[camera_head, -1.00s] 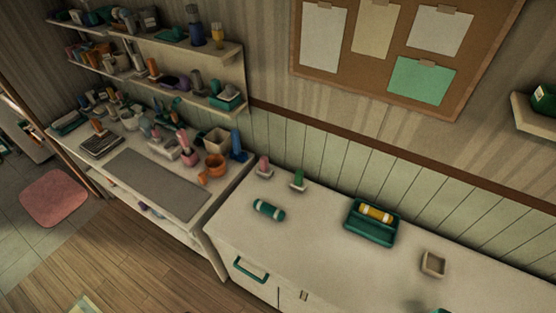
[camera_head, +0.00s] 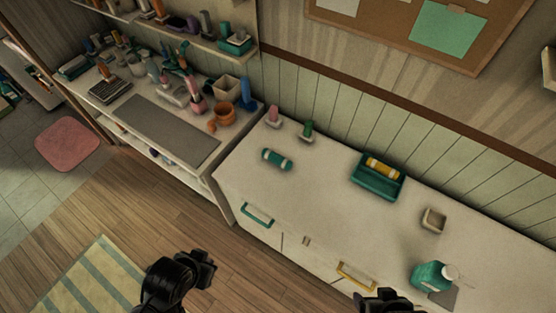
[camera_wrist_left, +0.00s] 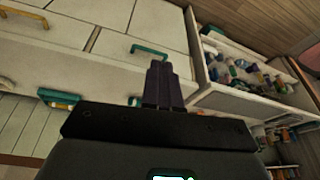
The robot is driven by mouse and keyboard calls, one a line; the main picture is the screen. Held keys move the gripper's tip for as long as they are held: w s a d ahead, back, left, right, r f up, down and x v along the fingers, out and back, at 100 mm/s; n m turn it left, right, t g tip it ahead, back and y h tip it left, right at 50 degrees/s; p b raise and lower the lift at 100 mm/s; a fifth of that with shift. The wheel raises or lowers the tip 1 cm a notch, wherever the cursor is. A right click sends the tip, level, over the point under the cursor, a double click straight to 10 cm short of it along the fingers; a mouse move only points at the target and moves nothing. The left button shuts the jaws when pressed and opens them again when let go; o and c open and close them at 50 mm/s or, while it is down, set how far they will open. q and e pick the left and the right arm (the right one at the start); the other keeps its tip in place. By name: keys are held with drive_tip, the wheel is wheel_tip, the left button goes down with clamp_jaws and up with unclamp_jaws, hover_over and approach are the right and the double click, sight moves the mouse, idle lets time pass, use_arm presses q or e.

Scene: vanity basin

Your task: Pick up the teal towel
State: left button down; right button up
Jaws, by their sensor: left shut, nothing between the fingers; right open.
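The teal towel (camera_head: 277,159), a small roll with pale bands, lies on the left part of the white counter (camera_head: 320,190) in the head view. My left gripper (camera_head: 206,268) is over the floor in front of the counter, well apart from the towel. It is shut and empty, and its closed fingers (camera_wrist_left: 161,86) show in the left wrist view, facing the cabinet fronts. My right gripper (camera_head: 385,298) is at the bottom edge of the head view, open, near the counter's front.
A teal tray (camera_head: 366,187) holds a yellow roll (camera_head: 382,168). A teal bottle (camera_head: 432,277) and a small beige dish (camera_head: 433,220) stand to the right. Pink (camera_head: 274,116) and green (camera_head: 306,130) items stand behind the towel. Teal (camera_head: 257,217) and yellow (camera_head: 355,276) handles project in front.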

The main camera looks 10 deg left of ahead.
use_arm(q)
drive_tip(key=c, duration=1.8)
unclamp_jaws()
drive_tip(key=shift+c, duration=0.2)
drive_tip(key=o, duration=1.4)
